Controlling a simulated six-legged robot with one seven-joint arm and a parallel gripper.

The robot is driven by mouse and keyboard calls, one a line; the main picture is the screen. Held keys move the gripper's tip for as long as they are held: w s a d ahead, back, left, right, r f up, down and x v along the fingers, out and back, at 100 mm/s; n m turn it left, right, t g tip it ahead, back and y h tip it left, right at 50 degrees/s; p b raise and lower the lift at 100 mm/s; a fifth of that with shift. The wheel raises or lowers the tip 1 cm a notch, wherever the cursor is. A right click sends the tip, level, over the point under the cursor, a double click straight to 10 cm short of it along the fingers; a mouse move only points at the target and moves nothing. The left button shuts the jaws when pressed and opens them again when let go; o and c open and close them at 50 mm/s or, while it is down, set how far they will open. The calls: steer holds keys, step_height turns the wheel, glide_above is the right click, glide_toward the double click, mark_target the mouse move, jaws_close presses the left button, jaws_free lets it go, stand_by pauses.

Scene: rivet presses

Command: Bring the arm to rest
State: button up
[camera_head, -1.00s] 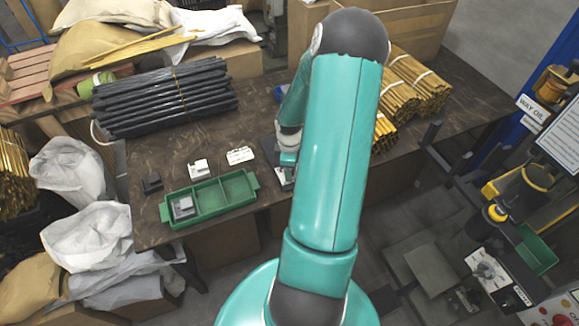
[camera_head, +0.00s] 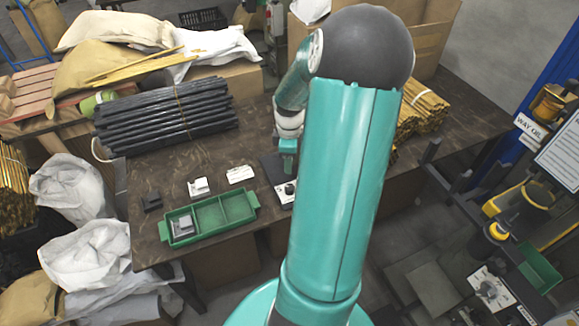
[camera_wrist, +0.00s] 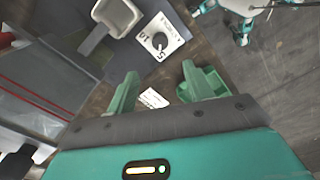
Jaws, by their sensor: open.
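My gripper (camera_wrist: 160,90) shows in the wrist view with its two green fingers apart and nothing between them. In the head view my teal arm rises from the bottom centre and bends down toward the table; the gripper end (camera_head: 287,160) is partly hidden there. It hangs above the table beside a device with a black knob (camera_head: 289,189). In the wrist view the device's dial (camera_wrist: 158,41) lies beyond the fingers. I cannot tell the exact height above it.
On the brown table (camera_head: 150,235) stands a green divided tray (camera_head: 225,222) with a grey part (camera_head: 182,227) in its left compartment. Small blocks (camera_head: 199,187) and a white label (camera_head: 240,174) lie behind it. Black rods (camera_head: 165,110) and brass rods (camera_head: 425,105) are bundled further back.

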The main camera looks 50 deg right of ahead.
steer(key=shift+r, duration=0.2)
stand_by(0.5)
steer(key=w+a+r+m+t+h, duration=0.1)
steer(key=w+a+r, duration=0.1)
steer(key=a+r, duration=0.65)
steer(key=w+a+r+m+t+h, duration=0.1)
steer(key=w+a+r+m, duration=0.15)
steer(key=a+r, duration=0.6)
steer(key=s+a+r+m+t+y, duration=0.1)
steer(key=s+a+r, duration=0.1)
steer(key=a, duration=0.7)
steer(key=s+a+r+m+t+y, duration=0.1)
steer(key=s+a, duration=0.4)
steer(key=a, duration=0.5)
step_height(320, 180, up, 2)
steer(key=shift+s+r+t, duration=0.15)
steer(key=shift+s+t, duration=0.15)
steer(key=shift+t, duration=0.5)
steer(key=shift+m, duration=0.25)
steer(key=c, duration=0.3)
steer(key=shift+c, duration=0.2)
